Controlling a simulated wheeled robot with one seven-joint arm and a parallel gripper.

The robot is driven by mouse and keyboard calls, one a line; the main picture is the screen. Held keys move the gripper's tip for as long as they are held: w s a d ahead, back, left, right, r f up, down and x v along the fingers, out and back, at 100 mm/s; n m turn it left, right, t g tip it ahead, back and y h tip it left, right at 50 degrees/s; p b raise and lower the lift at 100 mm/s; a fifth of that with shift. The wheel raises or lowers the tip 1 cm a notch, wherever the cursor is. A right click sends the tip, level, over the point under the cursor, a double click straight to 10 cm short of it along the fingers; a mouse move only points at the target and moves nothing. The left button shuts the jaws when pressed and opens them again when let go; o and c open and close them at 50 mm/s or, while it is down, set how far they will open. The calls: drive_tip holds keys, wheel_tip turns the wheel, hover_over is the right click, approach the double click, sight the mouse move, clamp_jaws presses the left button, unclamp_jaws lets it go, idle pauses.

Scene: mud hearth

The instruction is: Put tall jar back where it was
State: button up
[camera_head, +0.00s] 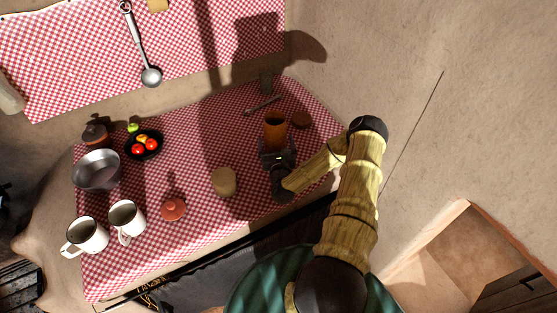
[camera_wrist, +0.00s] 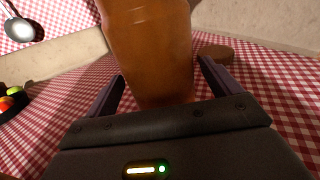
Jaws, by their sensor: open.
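The tall jar (camera_head: 275,128), amber-brown, stands upright on the red checked cloth at the right part of the counter. It also fills the upper middle of the wrist view (camera_wrist: 148,45). My gripper (camera_head: 277,150) is at the near side of the jar. In the wrist view my gripper (camera_wrist: 160,74) is open, with one finger on each side of the jar's lower part. A gap shows on the right side; whether the left finger touches the jar I cannot tell.
A round brown disc (camera_head: 300,119) lies close right of the jar. A dark utensil (camera_head: 262,105) lies behind it. A tan pot (camera_head: 223,181), red lidded pot (camera_head: 173,208), two mugs (camera_head: 126,218), steel pan (camera_head: 96,171) and a dark vegetable bowl (camera_head: 144,146) stand left. The wall rises right.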

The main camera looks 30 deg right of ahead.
drive_tip(key=b+v, duration=0.1)
drive_tip(key=v, duration=0.8)
drive_tip(key=shift+b, duration=0.35)
drive_tip(key=shift+w+a+r+n+y, duration=0.1)
drive_tip(key=shift+w+a+n+y, duration=0.05)
drive_tip(key=shift+n+y, duration=0.2)
drive_tip(key=w+a+n+y, duration=0.1)
drive_tip(key=a+n+y, duration=0.1)
drive_tip(key=n, duration=0.2)
drive_tip(key=a+n+g+y, duration=0.1)
drive_tip(key=a+n+y, duration=0.1)
drive_tip(key=n, duration=0.3)
drive_tip(key=w+a+n+g+y, duration=0.1)
drive_tip(key=a+n+y, duration=0.2)
drive_tip(key=n, duration=0.1)
drive_tip(key=shift+w+r+n, duration=0.35)
drive_tip(key=shift+r, duration=0.05)
drive_tip(key=s+a+r+n+g, duration=0.3)
drive_tip(key=s+r+n+g, duration=0.3)
drive_tip(key=n, duration=0.6)
drive_tip(key=s+a+r+n+g+h, duration=0.1)
drive_tip(key=s+a+r+n+g, duration=0.2)
drive_tip(key=s+r+n+g, duration=0.3)
drive_tip(key=s+r+n, duration=0.5)
drive_tip(key=s+n, duration=0.2)
drive_tip(key=shift+a+r+n, duration=0.2)
drive_tip(key=shift+r+n, duration=0.1)
drive_tip(key=shift+r, duration=0.05)
